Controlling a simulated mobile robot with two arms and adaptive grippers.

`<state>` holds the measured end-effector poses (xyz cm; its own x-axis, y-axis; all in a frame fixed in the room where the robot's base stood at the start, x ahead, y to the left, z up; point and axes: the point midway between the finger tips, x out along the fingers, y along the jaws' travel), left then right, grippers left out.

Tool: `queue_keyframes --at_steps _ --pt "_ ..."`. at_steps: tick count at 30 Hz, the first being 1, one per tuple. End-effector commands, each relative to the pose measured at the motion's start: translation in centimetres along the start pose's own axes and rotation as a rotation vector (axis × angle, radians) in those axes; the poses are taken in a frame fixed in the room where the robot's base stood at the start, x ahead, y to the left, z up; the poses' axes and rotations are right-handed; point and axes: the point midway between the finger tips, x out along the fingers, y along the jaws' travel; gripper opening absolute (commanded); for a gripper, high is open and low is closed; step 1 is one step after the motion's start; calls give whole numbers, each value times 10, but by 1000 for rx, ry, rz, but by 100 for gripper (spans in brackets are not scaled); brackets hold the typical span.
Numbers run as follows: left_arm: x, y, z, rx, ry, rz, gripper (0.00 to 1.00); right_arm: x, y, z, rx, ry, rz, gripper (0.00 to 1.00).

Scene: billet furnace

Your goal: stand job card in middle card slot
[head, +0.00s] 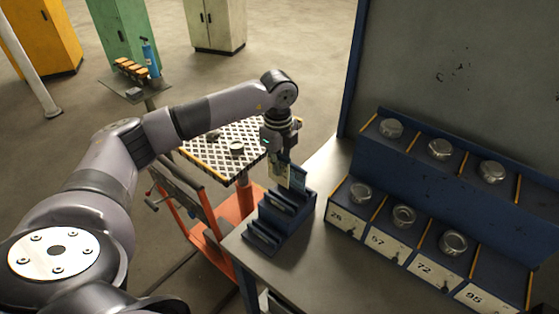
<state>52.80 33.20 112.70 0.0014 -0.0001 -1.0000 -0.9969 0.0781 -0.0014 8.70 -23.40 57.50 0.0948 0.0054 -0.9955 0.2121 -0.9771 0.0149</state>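The card rack (296,217) is a dark blue stepped block with several slots, on the near left corner of the grey bench. My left gripper (284,158) points down just above the back of the rack. It appears shut on the job card (280,173), a small pale yellow and bluish card hanging below the fingers. The card's lower edge is close to the rack's upper step; I cannot tell whether it is inside a slot. The fingertips are small and partly hidden by the card. My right gripper is out of view.
A blue two-tier rack (450,204) with metal pucks and numbered labels stands on the bench (318,258) at right. An orange cart (237,218) with a tread-plate top stands behind and left of the card rack. Bare bench lies between the two racks.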

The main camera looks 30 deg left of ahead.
Motion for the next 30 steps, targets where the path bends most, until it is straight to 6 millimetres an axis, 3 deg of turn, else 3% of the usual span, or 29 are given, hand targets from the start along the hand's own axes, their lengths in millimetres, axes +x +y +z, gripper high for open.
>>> queue_keyframes --at_steps 5,17,30 --pt "10 0 0 0 0 1 0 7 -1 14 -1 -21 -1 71" --pt "34 0 0 0 0 1 0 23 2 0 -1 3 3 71" --pt "61 0 0 0 0 2 0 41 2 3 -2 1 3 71"
